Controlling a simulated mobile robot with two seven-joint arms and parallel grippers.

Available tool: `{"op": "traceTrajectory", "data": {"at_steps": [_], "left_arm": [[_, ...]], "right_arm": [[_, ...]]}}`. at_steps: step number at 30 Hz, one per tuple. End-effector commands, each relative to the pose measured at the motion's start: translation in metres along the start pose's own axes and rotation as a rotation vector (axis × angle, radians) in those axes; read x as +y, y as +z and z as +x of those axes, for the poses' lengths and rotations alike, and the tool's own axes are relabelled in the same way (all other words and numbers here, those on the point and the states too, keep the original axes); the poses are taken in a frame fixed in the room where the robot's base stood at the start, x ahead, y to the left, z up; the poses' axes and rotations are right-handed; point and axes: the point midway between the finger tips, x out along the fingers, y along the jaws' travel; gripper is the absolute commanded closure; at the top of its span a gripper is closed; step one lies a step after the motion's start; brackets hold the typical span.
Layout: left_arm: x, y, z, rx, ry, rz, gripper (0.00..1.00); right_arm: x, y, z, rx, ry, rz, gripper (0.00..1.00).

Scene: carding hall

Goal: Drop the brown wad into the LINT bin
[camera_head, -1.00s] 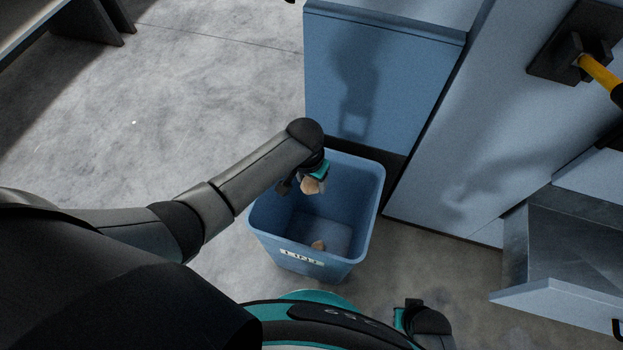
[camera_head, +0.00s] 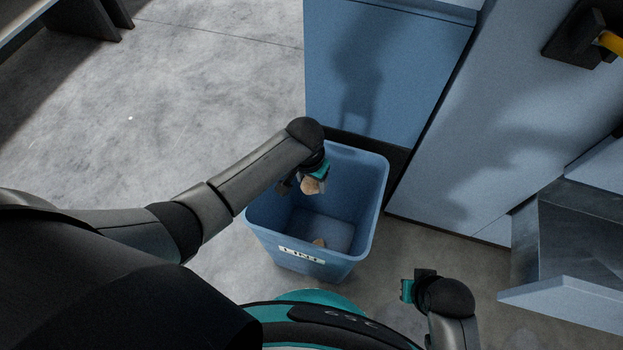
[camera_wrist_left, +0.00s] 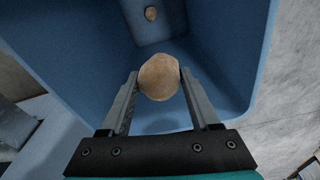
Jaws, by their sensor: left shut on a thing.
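The brown wad (camera_head: 310,186) is a small tan lump held between the fingers of my left gripper (camera_head: 304,182). In the left wrist view the wad (camera_wrist_left: 159,77) sits between the two finger tips (camera_wrist_left: 159,80), touching both. The LINT bin (camera_head: 373,205) is a blue open-topped bin with a white LINT label. The held wad is over the bin's opening, above its floor. Another small tan lump (camera_head: 319,243) lies inside on the bin floor; it also shows in the left wrist view (camera_wrist_left: 151,13). My right gripper (camera_head: 408,290) is at the lower right, away from the bin; its fingers are not clear.
A blue machine cabinet (camera_head: 385,75) stands right behind the bin. A grey-blue panel (camera_head: 470,150) rises to the right, with an open metal tray or chute (camera_head: 565,305) at the lower right. Grey floor (camera_head: 210,90) is clear on the left.

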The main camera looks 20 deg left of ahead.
Motion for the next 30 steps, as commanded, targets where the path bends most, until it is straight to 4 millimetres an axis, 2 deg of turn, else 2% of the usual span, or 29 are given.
{"op": "traceTrajectory", "data": {"at_steps": [9, 10, 18, 30], "left_arm": [[-0.0002, 0.0000, 0.0002, 0.000, 0.000, 0.000, 0.90], [-0.0002, 0.0000, 0.0002, 0.000, 0.000, 0.000, 0.34], [-0.0001, -0.0001, 0.0002, 0.000, 0.000, 0.000, 0.04], [-0.0001, 0.0000, -0.0037, 0.000, 0.000, 0.000, 0.03]], "right_arm": [[-0.0002, -0.0008, -0.0016, 0.001, 0.000, 0.001, 1.00], [-0.0002, -0.0008, -0.0016, 0.001, 0.000, 0.001, 1.00], [-0.0004, -0.0008, -0.0015, 0.001, 0.000, 0.000, 1.00], [-0.0006, -0.0017, -0.0033, 0.006, -0.001, 0.000, 1.00]]}}
